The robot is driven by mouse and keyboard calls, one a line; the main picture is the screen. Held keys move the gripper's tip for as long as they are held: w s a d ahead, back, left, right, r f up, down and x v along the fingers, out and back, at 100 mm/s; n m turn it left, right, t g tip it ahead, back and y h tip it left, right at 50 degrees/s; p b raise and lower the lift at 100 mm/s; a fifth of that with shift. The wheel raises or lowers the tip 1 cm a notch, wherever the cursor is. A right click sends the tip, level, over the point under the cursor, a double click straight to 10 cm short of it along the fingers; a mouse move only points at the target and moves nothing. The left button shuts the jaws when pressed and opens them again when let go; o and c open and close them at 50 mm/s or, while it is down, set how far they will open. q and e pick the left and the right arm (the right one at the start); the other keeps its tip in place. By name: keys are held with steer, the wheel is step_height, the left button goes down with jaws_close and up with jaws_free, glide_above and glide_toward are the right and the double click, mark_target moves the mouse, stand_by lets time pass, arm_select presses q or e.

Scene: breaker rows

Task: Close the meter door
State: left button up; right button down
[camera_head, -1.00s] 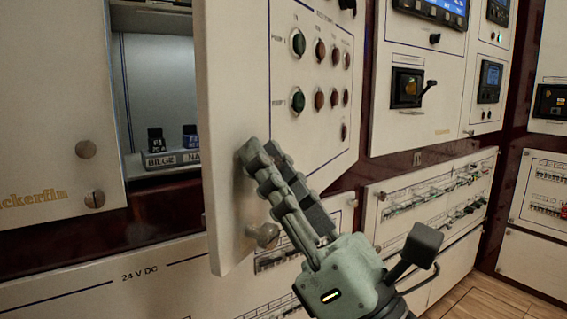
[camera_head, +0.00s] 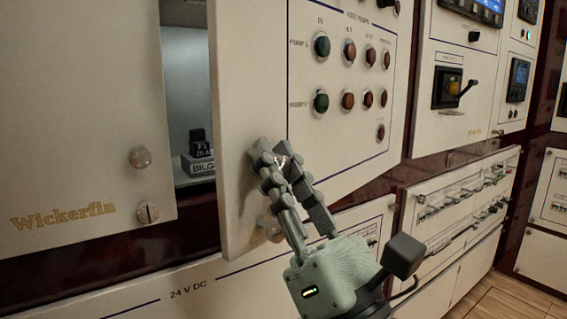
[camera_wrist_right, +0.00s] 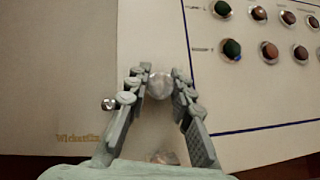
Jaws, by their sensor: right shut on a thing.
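The meter door (camera_head: 240,80) is a pale panel with rows of green and red round lights, standing ajar at its left edge. A narrow gap on its left shows part of a recess (camera_head: 187,95) with a black breaker (camera_head: 198,142) above a label. My right gripper (camera_head: 274,157) is at the lower left of the door's face. In the right wrist view its fingers (camera_wrist_right: 160,85) are shut on a round metal knob (camera_wrist_right: 160,87) on the door. A second round fastener (camera_wrist_right: 163,157) sits lower on the door. My left gripper is not in view.
A fixed pale panel (camera_head: 80,120) marked "Wickerfin" stands left of the gap, with two round fasteners. A "24 V DC" panel (camera_head: 190,293) is below. Panels with switches and screens stand to the right. Wooden floor (camera_head: 510,298) shows at lower right.

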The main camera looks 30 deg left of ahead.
mark_target(260, 47)
steer(key=shift+a, duration=0.35)
steer(key=c, duration=1.3)
jaws_free()
steer(key=shift+r+g, duration=0.3)
steer(key=shift+r, duration=0.4)
step_height(260, 47, up, 9)
steer(key=shift+f, duration=0.2)
